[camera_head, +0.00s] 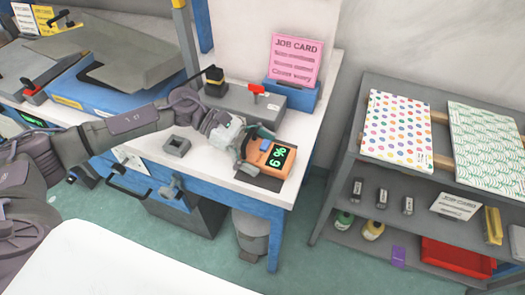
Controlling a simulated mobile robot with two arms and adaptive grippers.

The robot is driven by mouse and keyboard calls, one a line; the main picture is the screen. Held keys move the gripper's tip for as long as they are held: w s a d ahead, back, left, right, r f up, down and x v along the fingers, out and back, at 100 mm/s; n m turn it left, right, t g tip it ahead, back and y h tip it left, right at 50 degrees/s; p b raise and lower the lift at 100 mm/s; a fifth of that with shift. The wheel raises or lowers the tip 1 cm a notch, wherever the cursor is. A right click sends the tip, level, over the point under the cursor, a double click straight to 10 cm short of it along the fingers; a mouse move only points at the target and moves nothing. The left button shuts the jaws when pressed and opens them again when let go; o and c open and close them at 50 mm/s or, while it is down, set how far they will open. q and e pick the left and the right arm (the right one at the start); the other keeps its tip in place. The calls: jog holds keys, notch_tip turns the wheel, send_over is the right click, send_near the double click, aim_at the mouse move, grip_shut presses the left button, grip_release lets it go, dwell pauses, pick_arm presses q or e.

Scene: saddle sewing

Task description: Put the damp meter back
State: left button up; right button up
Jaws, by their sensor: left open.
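The damp meter looks to be the orange device (272,157) with lit green digits on a dark screen. It sits on a dark pad (256,181) near the front right corner of the white-topped bench. My left arm reaches in from the left across the bench. My left gripper (253,152) is open, with its fingers at the left side of the meter. I cannot tell whether they touch it. My right gripper is out of view.
A grey box (238,98) with a red flag and a pink job card (296,60) in a blue holder stand behind. A small grey square block (177,145) lies to the left. A grey shelf (350,145) with patterned sheets stands right, across a floor gap.

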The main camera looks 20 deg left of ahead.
aim_at(260, 151)
pick_arm(q)
jog(key=shift+r, duration=0.25)
jog(key=b+v, duration=0.1)
jog(key=v, duration=0.5)
jog(key=shift+a+f+b, duration=0.1)
jog(key=shift+a+b, duration=0.1)
jog(key=shift+b, duration=0.1)
jog(key=shift+a+r, duration=0.35)
jog(key=shift+a, duration=0.15)
